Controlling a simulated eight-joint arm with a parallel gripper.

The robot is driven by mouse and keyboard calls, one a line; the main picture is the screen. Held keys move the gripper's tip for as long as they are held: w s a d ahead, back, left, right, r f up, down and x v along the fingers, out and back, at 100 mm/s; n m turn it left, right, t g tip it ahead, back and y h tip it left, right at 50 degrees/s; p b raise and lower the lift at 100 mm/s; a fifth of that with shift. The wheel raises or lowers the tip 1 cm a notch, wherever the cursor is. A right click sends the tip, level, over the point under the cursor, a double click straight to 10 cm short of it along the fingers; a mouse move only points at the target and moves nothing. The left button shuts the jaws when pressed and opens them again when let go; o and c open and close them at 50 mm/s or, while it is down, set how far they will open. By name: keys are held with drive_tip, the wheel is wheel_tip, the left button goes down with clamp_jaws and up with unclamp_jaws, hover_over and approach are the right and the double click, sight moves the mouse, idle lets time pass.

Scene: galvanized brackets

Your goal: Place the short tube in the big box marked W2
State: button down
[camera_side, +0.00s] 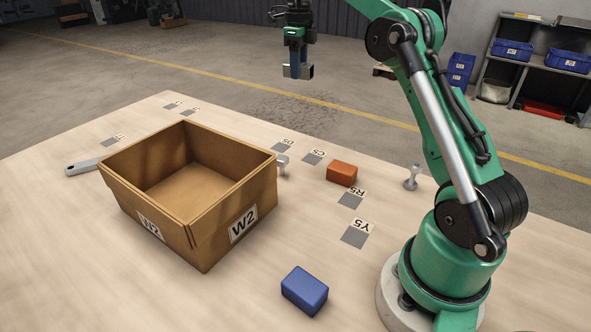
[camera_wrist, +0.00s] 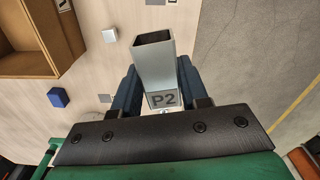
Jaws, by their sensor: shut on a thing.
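My gripper (camera_side: 299,70) is shut on the short tube (camera_side: 306,72), a square, hollow, galvanized piece, and holds it high in the air. In the wrist view the tube (camera_wrist: 154,62) sits between the two dark blue fingers, its open end pointing away and a P2 label on its near end. The big box (camera_side: 150,195) is brown, open at the top and marked W2 on two sides. It stands on the table to the lower left of my gripper in the side view and looks empty where its inside shows. Part of the box (camera_wrist: 28,62) shows at the wrist view's upper left.
An orange block (camera_side: 342,173), a blue block (camera_side: 304,290) and a grey bolt-like part (camera_side: 411,178) stand on the pale table (camera_side: 330,225). A long grey tool (camera_side: 83,166) lies left of the box. Several labelled grey squares mark the table. Blue bins (camera_side: 512,50) stand on a shelf behind.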

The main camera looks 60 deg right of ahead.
drive_tip(key=shift+a+r, duration=0.2)
drive_tip(key=shift+r, duration=0.05)
drive_tip(key=s+a+f+n, duration=0.1)
drive_tip(key=a+n, duration=1)
drive_tip(key=n, duration=0.4)
drive_tip(key=s+a+f+n, duration=0.1)
drive_tip(key=a+f+n, duration=0.1)
drive_tip(key=a+n, duration=1.1)
drive_tip(key=m, duration=1.2)
hover_over(192, 201)
wheel_tip(192, 201, down, 8)
wheel_tip(192, 201, down, 8)
drive_tip(key=shift+f, duration=0.1)
drive_tip(key=shift+c, duration=2.3)
unclamp_jaws()
